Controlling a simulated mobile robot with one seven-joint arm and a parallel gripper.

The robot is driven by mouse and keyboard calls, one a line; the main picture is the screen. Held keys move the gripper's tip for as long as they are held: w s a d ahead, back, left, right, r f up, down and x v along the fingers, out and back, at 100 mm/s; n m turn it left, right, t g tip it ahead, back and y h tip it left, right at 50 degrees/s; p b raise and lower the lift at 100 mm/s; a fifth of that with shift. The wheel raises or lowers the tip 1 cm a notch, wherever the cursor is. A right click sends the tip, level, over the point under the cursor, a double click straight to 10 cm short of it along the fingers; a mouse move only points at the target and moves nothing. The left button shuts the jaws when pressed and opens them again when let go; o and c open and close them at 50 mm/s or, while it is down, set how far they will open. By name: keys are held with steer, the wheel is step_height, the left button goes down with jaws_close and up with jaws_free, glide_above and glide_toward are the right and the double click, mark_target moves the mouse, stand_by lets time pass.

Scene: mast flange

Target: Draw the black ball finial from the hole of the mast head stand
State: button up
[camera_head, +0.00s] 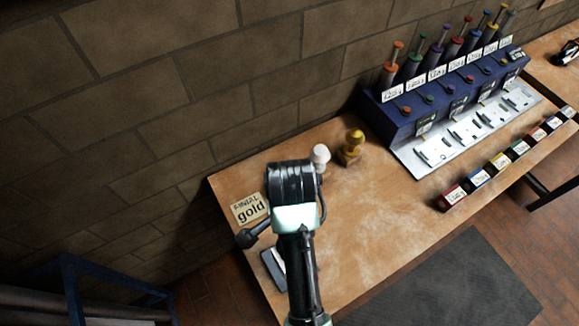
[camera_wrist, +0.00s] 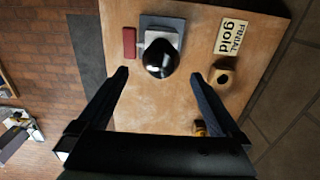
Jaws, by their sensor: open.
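In the wrist view the black ball finial (camera_wrist: 161,58) is a glossy dark ball. It sits over the pale mast head stand (camera_wrist: 150,36), which has a dark grey base. The ball hides its own stem and the hole. My gripper (camera_wrist: 160,76) is open and empty, with one finger on each side of the ball's column in the picture and clear gaps to both. The fingertips appear just below the ball in the picture; I cannot tell the height gap. In the head view my arm covers the ball, and part of a grey-and-white thing (camera_head: 272,266) shows beside it.
A "FINIAL gold" card (camera_wrist: 230,37) lies beside a tan piece with a dark round spot (camera_wrist: 222,77). In the head view a white ball piece (camera_head: 320,154) and a gold finial (camera_head: 354,142) stand behind my arm. A blue rack (camera_head: 400,118) stands farther right. A red block (camera_wrist: 129,42) lies left of the stand.

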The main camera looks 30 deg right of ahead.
step_height(320, 180, down, 10)
steer(key=shift+f+p, duration=0.25)
steer(key=shift+p, duration=0.75)
steer(key=shift+c, duration=0.3)
steer(key=c, duration=1.4)
steer(key=shift+r+p, duration=3.35)
steer(key=shift+p, duration=0.1)
steer(key=shift+w, duration=0.1)
